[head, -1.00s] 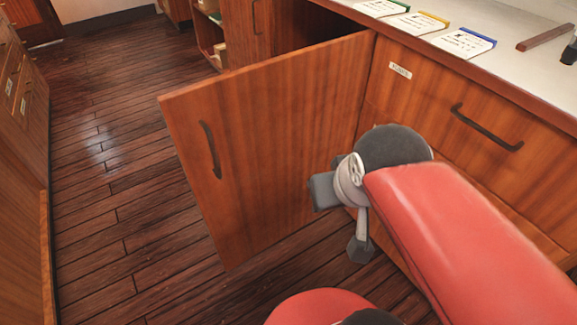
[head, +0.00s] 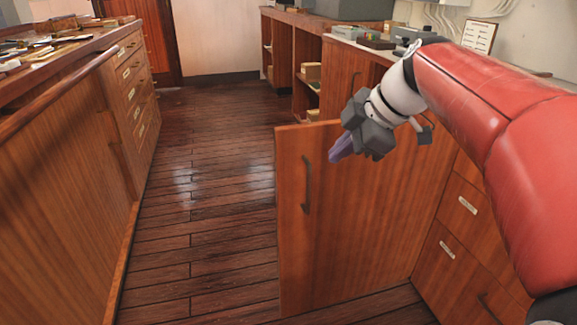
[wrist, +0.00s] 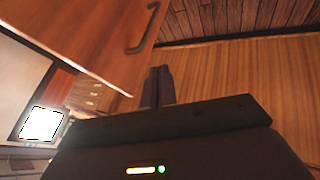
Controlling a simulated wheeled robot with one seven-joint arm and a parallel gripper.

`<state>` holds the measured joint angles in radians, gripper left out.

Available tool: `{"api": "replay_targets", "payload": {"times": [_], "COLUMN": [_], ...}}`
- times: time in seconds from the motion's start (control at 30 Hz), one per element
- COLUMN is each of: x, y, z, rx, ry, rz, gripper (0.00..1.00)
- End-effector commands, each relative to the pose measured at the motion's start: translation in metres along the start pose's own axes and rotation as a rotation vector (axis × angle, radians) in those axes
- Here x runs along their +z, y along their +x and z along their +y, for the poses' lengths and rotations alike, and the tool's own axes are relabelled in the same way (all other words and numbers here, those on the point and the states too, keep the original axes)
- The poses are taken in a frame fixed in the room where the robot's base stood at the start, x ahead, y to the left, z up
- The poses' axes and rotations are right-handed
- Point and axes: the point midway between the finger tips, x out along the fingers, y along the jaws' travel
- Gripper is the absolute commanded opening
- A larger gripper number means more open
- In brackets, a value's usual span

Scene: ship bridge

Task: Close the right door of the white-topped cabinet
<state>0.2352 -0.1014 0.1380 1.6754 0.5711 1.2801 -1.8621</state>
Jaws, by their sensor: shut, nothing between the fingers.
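The cabinet's wooden right door (head: 375,225) stands open, jutting into the aisle. Its dark bar handle (head: 306,185) is near its free left edge, and its hinged side is at the right by the drawers. My gripper (head: 340,150) is shut and empty, with purple-grey fingers, in front of the door's upper part near the handle. In the wrist view the fingers (wrist: 158,84) lie close to an edge of the door (wrist: 100,38), with the handle (wrist: 144,28) beyond. I cannot tell whether they touch it. My arm hides part of the cabinet and its white top.
A long wooden counter with drawers (head: 128,85) lines the left side. The dark plank floor (head: 205,215) between it and the door is clear. Open shelves (head: 306,78) stand farther back.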

Motion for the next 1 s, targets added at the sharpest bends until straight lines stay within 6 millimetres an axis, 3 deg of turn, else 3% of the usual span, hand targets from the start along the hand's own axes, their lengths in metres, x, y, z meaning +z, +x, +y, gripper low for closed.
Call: {"api": "replay_targets", "payload": {"times": [0.27, 0.7, 1.0], "x": [-0.002, -0.005, -0.009], "y": [0.013, 0.101, 0.117], "z": [0.012, 0.011, 0.043], "rx": [0.000, -0.002, 0.002], "ry": [-0.099, -0.097, -0.098], "rz": [0.037, 0.035, 0.034], "gripper": [0.00, 0.00, 0.00]}}
